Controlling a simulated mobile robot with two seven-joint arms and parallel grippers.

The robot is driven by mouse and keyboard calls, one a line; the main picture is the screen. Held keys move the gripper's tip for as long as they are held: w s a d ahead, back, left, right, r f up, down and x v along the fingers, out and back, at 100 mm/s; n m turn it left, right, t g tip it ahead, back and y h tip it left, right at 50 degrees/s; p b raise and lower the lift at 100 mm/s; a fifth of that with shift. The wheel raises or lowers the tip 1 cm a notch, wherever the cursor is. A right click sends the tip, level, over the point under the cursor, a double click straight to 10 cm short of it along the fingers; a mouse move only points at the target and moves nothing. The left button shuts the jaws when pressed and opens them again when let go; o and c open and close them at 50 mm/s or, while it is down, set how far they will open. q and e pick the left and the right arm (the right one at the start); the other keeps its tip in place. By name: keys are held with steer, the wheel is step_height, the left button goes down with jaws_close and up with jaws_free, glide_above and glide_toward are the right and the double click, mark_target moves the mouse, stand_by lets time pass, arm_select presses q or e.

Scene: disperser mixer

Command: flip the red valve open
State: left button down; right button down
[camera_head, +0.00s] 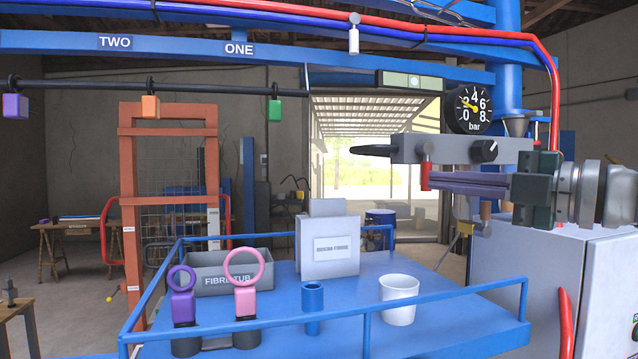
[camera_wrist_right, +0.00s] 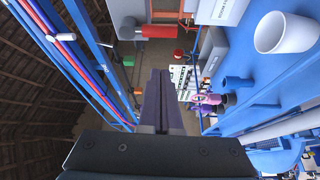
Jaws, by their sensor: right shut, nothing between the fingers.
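The red valve (camera_head: 426,176) is a small upright red piece hanging below a grey bar (camera_head: 455,150) at the right of the head view. It also shows in the right wrist view (camera_wrist_right: 158,31), beside the grey bar there. My right gripper (camera_head: 436,181) comes in from the right, its long dark fingers closed together and empty. In the head view its tips overlap the valve's lower part or lie right beside it; contact cannot be told. In the wrist view the fingertips (camera_wrist_right: 160,73) appear short of the valve, with a gap in the picture. My left gripper is not in view.
A pressure gauge (camera_head: 474,107) sits above the bar, which carries a black lever (camera_head: 373,150) and a black knob (camera_head: 489,150). Below is a blue railed table (camera_head: 440,315) with a white cup (camera_head: 399,299) and a grey tub (camera_head: 228,268).

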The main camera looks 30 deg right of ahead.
steer(key=shift+v, duration=1.5)
steer(key=shift+r, duration=0.1)
